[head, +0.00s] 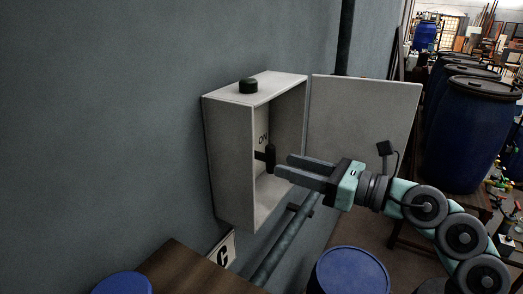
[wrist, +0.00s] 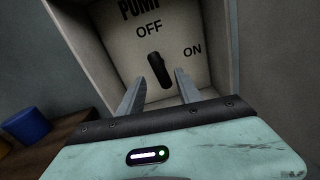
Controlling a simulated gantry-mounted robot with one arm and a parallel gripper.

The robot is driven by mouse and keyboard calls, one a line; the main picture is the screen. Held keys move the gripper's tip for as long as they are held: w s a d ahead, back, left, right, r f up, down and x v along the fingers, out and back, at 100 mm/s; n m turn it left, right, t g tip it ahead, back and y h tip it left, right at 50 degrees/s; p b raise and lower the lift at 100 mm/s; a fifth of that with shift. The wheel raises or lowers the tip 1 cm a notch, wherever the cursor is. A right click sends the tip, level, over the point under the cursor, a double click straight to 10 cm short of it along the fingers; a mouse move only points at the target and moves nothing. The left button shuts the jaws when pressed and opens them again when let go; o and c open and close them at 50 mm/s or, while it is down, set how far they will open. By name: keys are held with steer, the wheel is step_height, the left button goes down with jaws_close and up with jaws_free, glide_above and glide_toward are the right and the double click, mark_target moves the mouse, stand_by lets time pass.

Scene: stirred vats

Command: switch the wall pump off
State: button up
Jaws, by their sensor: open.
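The pump switch box (head: 229,165) is a pale wall box with its door (head: 362,120) swung open to the right. Inside is a black switch lever (head: 271,158), with the word ON showing above it. In the wrist view the lever (wrist: 158,68) sits below the word OFF, with ON to its right and PUMP above, partly cut off. In the wrist view the lever shows between the two fingers; I see no clear contact.
A round black knob (head: 248,86) sits on top of the box. A pipe (head: 285,240) runs below it. Blue drums (head: 471,130) stand at the right. A blue lid (head: 352,272) and a wooden surface (head: 185,268) are below. The wall left is bare.

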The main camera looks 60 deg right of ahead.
mark_target(266, 158)
steer(key=w, duration=0.2)
steer(key=w+p, duration=0.1)
steer(key=w, duration=0.1)
steer(key=w+p, duration=0.1)
steer(key=w, duration=0.1)
steer(key=shift+w+d+r, duration=0.1)
steer(key=shift+d+r, duration=0.1)
steer(key=shift+d, duration=0.05)
steer(key=shift+w+d+f, duration=0.15)
steer(key=shift+w, duration=0.55)
steer(key=shift+c, duration=0.2)
jaws_close()
